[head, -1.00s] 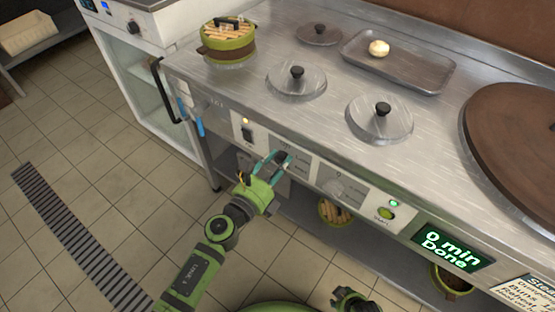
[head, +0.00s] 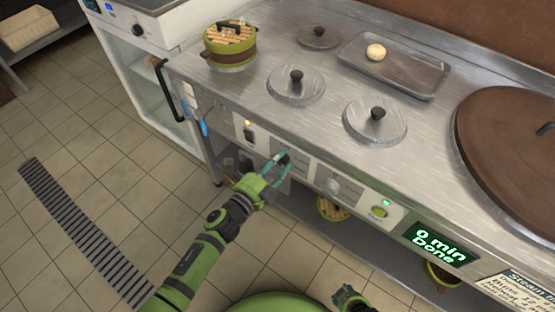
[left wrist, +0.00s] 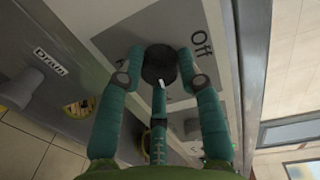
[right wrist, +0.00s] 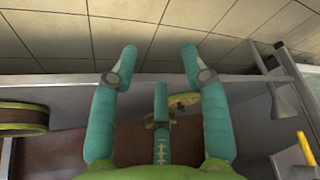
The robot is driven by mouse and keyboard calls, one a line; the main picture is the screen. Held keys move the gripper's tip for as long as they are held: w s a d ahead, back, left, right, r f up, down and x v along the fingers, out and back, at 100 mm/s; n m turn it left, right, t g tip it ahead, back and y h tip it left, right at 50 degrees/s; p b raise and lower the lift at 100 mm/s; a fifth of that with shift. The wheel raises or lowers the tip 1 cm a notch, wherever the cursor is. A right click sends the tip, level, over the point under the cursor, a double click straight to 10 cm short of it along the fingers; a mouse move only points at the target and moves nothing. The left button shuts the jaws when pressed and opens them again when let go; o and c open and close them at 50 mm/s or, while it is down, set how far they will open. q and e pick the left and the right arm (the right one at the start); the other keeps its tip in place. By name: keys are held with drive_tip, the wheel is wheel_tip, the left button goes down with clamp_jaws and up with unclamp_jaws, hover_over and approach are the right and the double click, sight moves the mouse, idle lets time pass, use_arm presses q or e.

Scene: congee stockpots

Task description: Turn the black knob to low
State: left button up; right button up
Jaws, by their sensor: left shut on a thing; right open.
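The black knob (left wrist: 160,64) is on the stove's front panel, with the word "Off" beside it in the left wrist view. Its white mark points down in that view, toward my gripper's palm. The knob also shows in the head view (head: 283,158), partly covered by the fingers. My left gripper (head: 277,163) is shut on the knob, with a teal finger on each side of it. My right gripper (right wrist: 159,56) is open and empty, low near the stove; only part of it shows at the bottom of the head view (head: 346,295).
A grey knob (head: 334,184), a green-lit switch (head: 380,211) and a "0 min Done" display (head: 440,243) lie to the right along the panel. A black switch (head: 249,134) is to the left. Pot lids (head: 375,120) and a bamboo steamer (head: 230,47) stand on top.

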use_arm(q)
drive_tip(key=n+p, duration=0.1)
drive_tip(key=n, duration=0.1)
drive_tip(key=shift+r+n, duration=0.15)
drive_tip(key=shift+n, duration=0.25)
drive_tip(key=n+p, duration=0.1)
drive_tip(key=n, duration=0.2)
drive_tip(key=shift+n+h, duration=0.4)
drive_tip(key=shift+n, duration=0.2)
drive_tip(key=shift+n+p, duration=0.3)
use_arm(e)
drive_tip(key=s+g, duration=0.2)
drive_tip(key=s, duration=0.6)
drive_tip(key=shift+s+d+r, duration=0.15)
drive_tip(key=shift+r, duration=0.05)
drive_tip(key=shift+w, duration=0.2)
use_arm(q)
drive_tip(key=o, duration=1.2)
drive_tip(key=shift+c, duration=0.2)
use_arm(e)
drive_tip(key=shift+w+r, duration=0.1)
drive_tip(key=shift+w, duration=0.2)
